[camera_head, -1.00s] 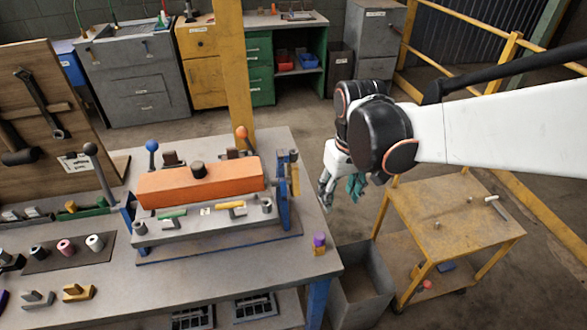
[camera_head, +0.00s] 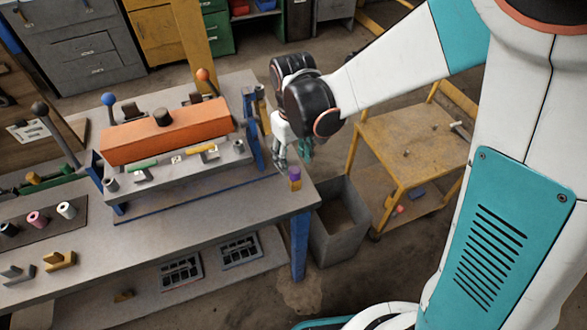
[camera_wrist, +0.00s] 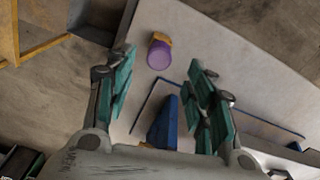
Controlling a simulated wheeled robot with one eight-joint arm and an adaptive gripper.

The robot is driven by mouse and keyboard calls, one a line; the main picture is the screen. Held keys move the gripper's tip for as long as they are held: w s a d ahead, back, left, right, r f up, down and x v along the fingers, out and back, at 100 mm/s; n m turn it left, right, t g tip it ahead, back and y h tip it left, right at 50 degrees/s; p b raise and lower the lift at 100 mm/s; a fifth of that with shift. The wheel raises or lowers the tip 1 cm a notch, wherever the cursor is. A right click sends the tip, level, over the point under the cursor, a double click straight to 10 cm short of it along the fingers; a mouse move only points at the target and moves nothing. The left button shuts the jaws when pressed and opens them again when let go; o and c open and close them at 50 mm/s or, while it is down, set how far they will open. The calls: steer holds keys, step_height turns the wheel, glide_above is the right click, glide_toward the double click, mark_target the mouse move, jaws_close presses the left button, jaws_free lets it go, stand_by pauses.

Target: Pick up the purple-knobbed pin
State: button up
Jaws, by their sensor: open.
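The purple-knobbed pin (camera_head: 295,178) stands at the right front corner of the workbench. It has a purple top and a yellow lower part. In the wrist view the pin (camera_wrist: 159,52) shows beyond my fingertips, between the lines of the two fingers and nearer the left one. My gripper (camera_wrist: 165,80) is open with teal finger pads spread apart and nothing between them. In the head view my gripper (camera_head: 292,152) hangs over the bench's right edge, just behind the pin and apart from it.
An orange-topped fixture (camera_head: 165,133) with a blue end frame and upright ball-topped levers stands left of the pin. A grey open bin (camera_head: 340,228) is on the floor right of the bench. A yellow cart (camera_head: 415,145) stands behind it. The bench's front right corner is otherwise clear.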

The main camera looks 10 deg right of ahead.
mark_target(295, 170)
steer(key=f+b, duration=0.1)
steer(key=f, duration=0.1)
steer(key=f+b, duration=0.1)
steer(key=f, duration=0.2)
steer(key=shift+s+d, duration=0.15)
steer(key=shift+d, duration=0.05)
steer(key=shift+c, duration=0.6)
jaws_close()
